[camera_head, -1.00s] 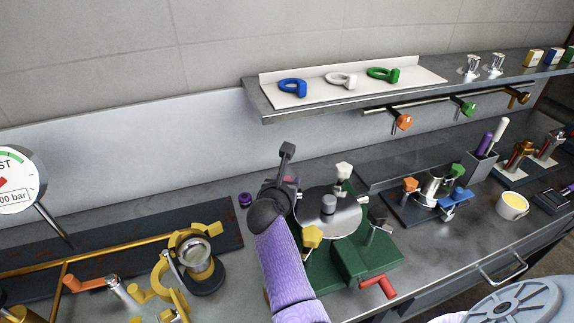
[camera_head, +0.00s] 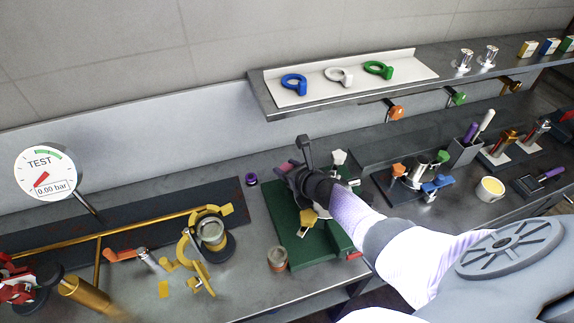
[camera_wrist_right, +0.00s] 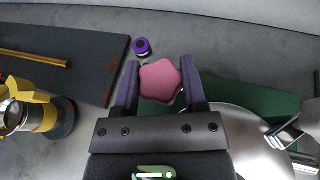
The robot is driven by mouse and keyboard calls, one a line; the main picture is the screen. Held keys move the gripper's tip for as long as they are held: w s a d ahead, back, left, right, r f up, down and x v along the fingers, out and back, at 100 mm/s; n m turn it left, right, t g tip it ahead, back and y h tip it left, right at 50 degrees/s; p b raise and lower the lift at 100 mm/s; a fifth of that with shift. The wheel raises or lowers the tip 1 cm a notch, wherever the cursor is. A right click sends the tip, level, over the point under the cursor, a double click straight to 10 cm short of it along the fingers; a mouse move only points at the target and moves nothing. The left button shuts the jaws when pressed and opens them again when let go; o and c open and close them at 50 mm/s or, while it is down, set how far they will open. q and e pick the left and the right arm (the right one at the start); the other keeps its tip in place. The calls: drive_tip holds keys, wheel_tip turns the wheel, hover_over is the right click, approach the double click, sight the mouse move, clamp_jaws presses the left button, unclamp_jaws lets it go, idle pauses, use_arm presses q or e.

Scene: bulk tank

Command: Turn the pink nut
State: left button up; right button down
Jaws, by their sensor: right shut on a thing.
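The pink nut (camera_wrist_right: 160,82) is a lobed knob between the two dark fingers of my right gripper (camera_wrist_right: 160,88) in the right wrist view. The fingers are shut on it from both sides. In the head view a bit of the pink nut (camera_head: 284,167) shows beside my right gripper (camera_head: 290,172), over the far left part of the green fixture (camera_head: 290,233). My right arm hides much of that fixture. My left gripper is not in view.
A yellow nut (camera_head: 307,217) sits on the green fixture, with a white one (camera_head: 339,157) behind. A purple-topped piece (camera_head: 251,179) stands to its left. Left are the brass pipe (camera_head: 130,230) and yellow clamp (camera_head: 190,262). The shelf (camera_head: 258,98) runs above. The gauge reads 0.00 bar.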

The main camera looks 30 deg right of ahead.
drive_tip(key=shift+n+y, duration=0.5)
drive_tip(key=shift+y, duration=0.3)
drive_tip(key=shift+c, duration=0.7)
unclamp_jaws()
drive_tip(key=p+v, duration=0.6)
drive_tip(key=v, duration=0.3)
drive_tip(key=shift+r, duration=0.25)
drive_tip(key=shift+s+d, duration=0.1)
drive_tip(key=shift+s, duration=0.3)
